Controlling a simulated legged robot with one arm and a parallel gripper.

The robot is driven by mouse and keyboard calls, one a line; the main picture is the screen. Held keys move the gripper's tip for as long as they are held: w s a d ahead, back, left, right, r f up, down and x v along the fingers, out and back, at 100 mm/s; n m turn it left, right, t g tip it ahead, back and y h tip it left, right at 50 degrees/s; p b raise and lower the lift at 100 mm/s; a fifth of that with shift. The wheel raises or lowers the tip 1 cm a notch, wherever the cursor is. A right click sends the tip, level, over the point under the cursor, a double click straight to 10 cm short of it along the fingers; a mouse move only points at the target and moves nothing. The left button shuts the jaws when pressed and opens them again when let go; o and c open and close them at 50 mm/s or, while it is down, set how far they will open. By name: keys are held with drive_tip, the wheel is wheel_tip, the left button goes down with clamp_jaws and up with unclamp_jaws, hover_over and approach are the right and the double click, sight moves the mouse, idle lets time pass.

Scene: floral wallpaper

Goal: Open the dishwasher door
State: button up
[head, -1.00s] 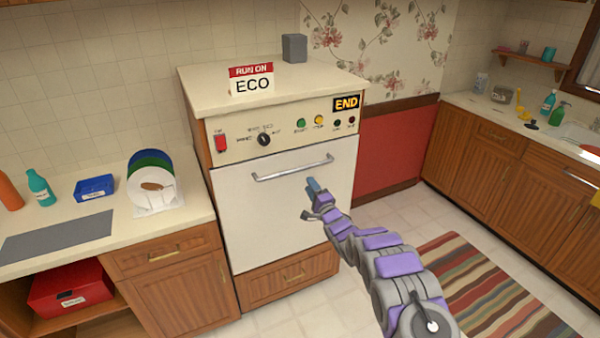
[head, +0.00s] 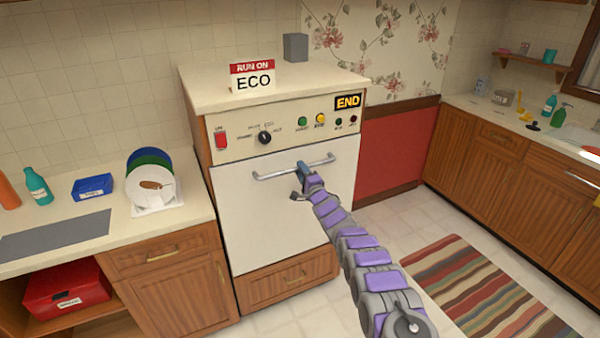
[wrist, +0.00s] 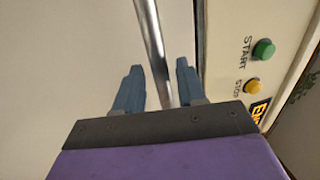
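The dishwasher door (head: 270,215) is a white panel below the control panel and is closed. Its metal bar handle (head: 272,176) runs across the top of the door. My gripper (head: 301,170) is at the right half of the handle. In the wrist view, my gripper (wrist: 158,85) is open, with one blue-grey finger on each side of the handle bar (wrist: 152,40). The bar passes between the fingers, with gaps visible on both sides. The white door (wrist: 60,70) fills the left of the wrist view.
The control panel (head: 225,152) has a red switch, a dial and several buttons. An ECO sign (head: 253,82) and a grey block (head: 295,47) stand on top. A counter with a plate rack (head: 160,205) is at left. The striped rug (head: 480,290) lies on open floor at right.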

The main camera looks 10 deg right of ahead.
drive_tip(key=shift+b+x, duration=0.4)
drive_tip(key=shift+x, duration=0.4)
drive_tip(key=shift+f, duration=0.1)
drive_tip(key=c, duration=0.4)
clamp_jaws()
